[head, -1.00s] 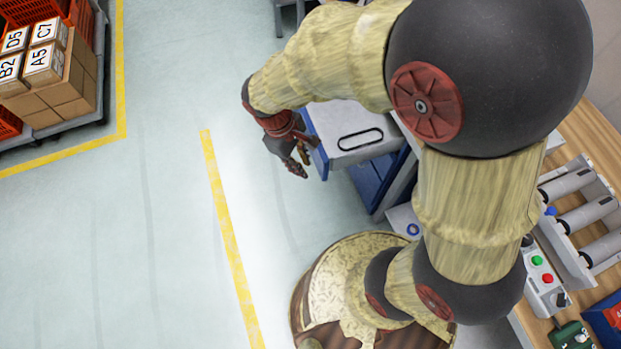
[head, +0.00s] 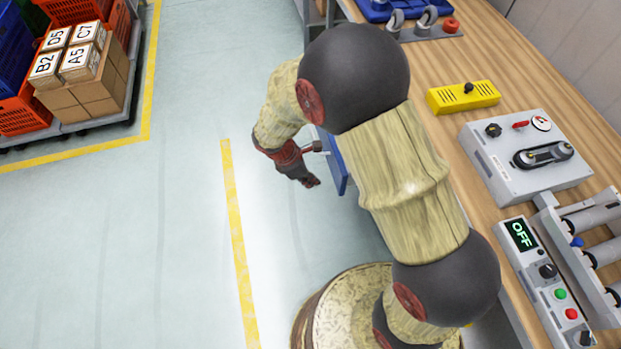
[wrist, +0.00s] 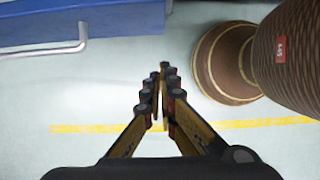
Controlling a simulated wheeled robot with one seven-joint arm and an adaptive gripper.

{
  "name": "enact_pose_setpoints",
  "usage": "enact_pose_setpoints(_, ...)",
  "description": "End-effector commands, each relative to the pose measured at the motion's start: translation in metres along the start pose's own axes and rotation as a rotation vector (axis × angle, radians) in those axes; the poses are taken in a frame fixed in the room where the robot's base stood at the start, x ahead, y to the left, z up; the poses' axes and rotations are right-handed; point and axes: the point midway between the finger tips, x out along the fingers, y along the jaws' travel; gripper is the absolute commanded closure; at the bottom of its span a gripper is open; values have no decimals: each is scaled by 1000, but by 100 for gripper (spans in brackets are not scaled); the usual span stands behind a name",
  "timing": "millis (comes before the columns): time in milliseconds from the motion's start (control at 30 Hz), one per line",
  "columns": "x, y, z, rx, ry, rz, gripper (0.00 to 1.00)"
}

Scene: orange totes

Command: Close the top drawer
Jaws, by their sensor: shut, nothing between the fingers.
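My gripper (head: 312,183) is in front of the blue panel, near the handle. In the wrist view my gripper (wrist: 163,72) has its fingers together and empty, to the right of the handle and apart from it.
A wooden workbench (head: 440,68) with a grey control box (head: 525,155), a yellow device (head: 463,97) and rollers runs along the right. Boxes (head: 75,60) and orange crates stand on a cart at the left. The floor (head: 185,200) between is clear.

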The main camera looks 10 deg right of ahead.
Motion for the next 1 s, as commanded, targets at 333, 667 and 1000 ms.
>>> enact_pose_setpoints(333,63,0,8,6,1,0,100)
enact_pose_setpoints(667,72,0,36,2,0,0,100)
enact_pose_setpoints(1000,71,0,37,2,0,0,100)
